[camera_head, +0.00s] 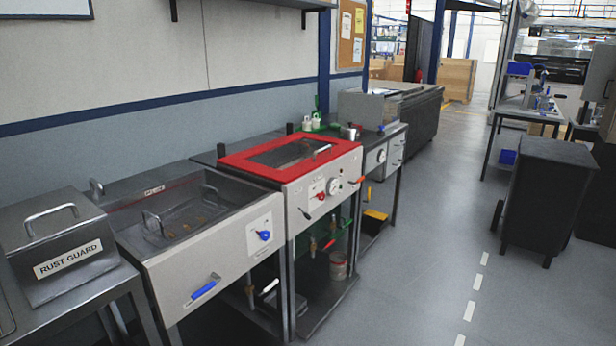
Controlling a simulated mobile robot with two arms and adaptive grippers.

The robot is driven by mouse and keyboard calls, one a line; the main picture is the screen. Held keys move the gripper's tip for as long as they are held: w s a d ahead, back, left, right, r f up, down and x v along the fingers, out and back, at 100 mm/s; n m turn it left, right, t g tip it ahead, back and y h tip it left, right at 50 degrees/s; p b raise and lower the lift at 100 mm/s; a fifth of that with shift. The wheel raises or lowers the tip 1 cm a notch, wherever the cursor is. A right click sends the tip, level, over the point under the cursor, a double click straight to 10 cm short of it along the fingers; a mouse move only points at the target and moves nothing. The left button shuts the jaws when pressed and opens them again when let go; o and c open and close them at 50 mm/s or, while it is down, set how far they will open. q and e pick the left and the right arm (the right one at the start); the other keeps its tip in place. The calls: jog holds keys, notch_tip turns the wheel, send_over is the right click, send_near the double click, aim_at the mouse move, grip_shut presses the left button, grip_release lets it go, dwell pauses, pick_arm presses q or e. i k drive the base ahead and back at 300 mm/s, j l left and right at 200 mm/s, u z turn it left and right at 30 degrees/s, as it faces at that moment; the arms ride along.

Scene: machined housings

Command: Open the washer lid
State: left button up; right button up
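The washer (318,196) stands in the middle of the row of stations along the wall. Its red-framed lid (235,161) has a dark window and looks shut, lying flat on top of the cabinet. A light bar that looks like a handle (321,150) sits near the lid's right side. The washer's front panel has a gauge, a red knob and small levers. Neither of my grippers is in view.
Left of the washer is an open sink (190,270) with a wire basket. A metal box labelled RUST GUARD (62,250) stands at far left. A dark wheeled bin (545,190) stands at right. The grey floor (420,270) in front is clear.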

aim_at(237, 160)
jog(key=i+l, duration=1.3)
jog(key=i, duration=0.25)
